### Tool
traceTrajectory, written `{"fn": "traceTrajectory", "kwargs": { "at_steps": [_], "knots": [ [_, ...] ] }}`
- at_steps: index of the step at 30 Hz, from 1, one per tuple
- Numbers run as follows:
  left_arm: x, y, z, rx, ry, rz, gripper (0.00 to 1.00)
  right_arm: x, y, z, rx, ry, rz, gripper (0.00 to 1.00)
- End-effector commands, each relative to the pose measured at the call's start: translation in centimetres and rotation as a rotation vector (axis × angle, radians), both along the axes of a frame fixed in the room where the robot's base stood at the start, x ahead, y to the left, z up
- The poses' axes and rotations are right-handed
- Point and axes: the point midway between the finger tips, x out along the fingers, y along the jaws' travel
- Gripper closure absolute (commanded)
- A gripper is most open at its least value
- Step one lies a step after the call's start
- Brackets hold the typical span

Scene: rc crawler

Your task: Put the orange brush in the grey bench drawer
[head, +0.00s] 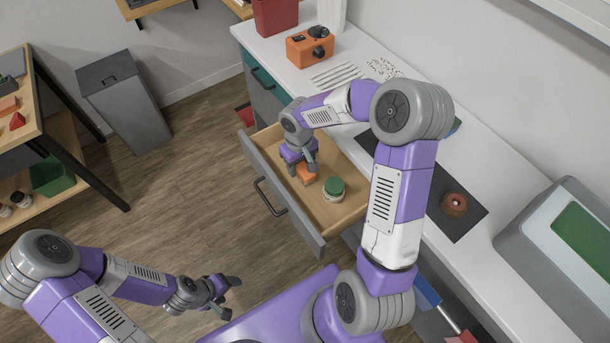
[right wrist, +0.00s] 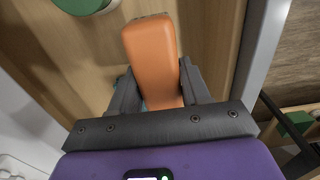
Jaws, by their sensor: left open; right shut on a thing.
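The grey bench drawer (head: 283,217) is pulled open, with a light wooden inside. My right gripper (head: 303,170) reaches down into the drawer and is shut on the orange brush (head: 306,175). The brush (right wrist: 150,50) shows between the fingers in the right wrist view, over the wooden drawer floor; I cannot tell whether it touches the floor. My left gripper (head: 227,294) is open and empty, low over the wood floor at the lower left, well away from the drawer.
A green-lidded jar (head: 333,188) stands in the drawer close to the brush. The white bench top (head: 340,50) holds an orange device (head: 310,47), a dark mat with a brown roll (head: 453,204), and a grey machine (head: 560,240) at the right. A grey bin (head: 125,100) stands at the left.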

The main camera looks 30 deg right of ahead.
Motion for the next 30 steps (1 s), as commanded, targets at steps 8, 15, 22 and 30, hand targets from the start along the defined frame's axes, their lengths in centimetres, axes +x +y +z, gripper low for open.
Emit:
{"fn": "traceTrajectory", "kwargs": {
  "at_steps": [8,15,22,30],
  "knots": [
    [0.0,0.0,-1.3,0.000,0.000,0.000,0.34,-0.1,0.0,-3.6,0.001,0.002,-0.001,0.84],
    [0.0,0.0,-2.0,0.000,0.000,0.000,0.34,0.0,0.0,-5.6,0.000,0.000,-0.001,0.84],
    [0.0,0.0,-2.2,0.000,0.000,0.000,0.34,0.0,0.0,-5.7,0.000,0.000,-0.001,0.84],
    [0.0,0.0,-2.2,0.000,0.000,0.000,0.34,0.0,0.0,-5.8,0.000,0.000,-0.001,0.28]
  ]
}}
